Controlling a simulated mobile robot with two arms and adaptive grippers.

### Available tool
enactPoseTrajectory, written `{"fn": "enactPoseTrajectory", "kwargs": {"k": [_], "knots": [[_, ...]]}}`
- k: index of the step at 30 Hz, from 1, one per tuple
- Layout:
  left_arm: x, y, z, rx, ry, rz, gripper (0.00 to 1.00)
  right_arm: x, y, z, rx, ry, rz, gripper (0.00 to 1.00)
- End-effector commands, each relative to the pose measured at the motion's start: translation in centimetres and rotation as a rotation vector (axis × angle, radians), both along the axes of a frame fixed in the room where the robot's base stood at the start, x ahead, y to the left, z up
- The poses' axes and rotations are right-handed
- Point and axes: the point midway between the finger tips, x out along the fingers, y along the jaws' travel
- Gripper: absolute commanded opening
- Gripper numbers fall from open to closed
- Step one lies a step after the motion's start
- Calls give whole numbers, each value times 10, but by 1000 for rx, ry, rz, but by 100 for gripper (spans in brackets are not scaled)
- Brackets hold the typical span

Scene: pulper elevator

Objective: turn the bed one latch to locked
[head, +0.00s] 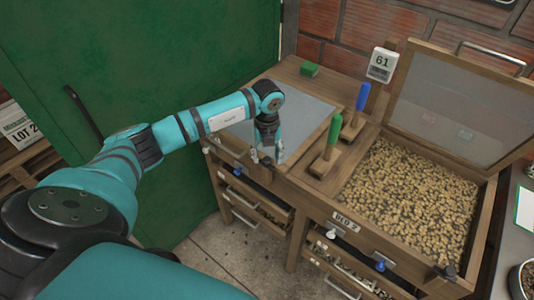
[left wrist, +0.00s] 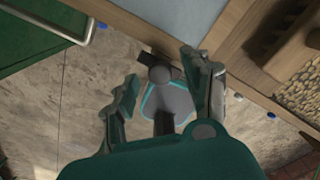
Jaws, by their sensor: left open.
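The bed one latch (head: 267,162) is a small dark piece at the front right corner of the left bed (head: 300,112), whose mesh lid lies shut. In the left wrist view the latch (left wrist: 160,74) shows as a dark bracket with a round grey knob. My left gripper (head: 268,146) points down right at the latch, its fingers partly covering it. In the left wrist view my left gripper (left wrist: 162,88) is open, with one finger on each side of the knob and visible gaps. I cannot tell the latch's exact turn. My right gripper is not in view.
Bed two (head: 405,195) stands open on the right, full of beans, its lid (head: 465,105) raised. A green-handled tool (head: 331,135) and a blue-handled tool (head: 360,102) stand between the beds. A green cabinet door (head: 150,60) is at the left. Drawers (head: 255,200) sit below.

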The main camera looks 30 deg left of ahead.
Motion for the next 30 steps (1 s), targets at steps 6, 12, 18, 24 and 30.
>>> {"fn": "enactPoseTrajectory", "kwargs": {"k": [6, 12, 18, 24, 30], "knots": [[0, 0, -7, 1, 1, -1, 49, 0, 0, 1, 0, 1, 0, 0], [0, 0, -7, 1, 1, -1, 44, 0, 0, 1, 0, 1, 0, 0], [0, 0, -6, 1, 1, -1, 18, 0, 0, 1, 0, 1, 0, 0], [0, 0, -6, 0, 0, -1, 0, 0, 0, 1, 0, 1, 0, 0], [0, 0, -6, 0, 0, 15, 0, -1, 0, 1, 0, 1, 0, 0]]}}
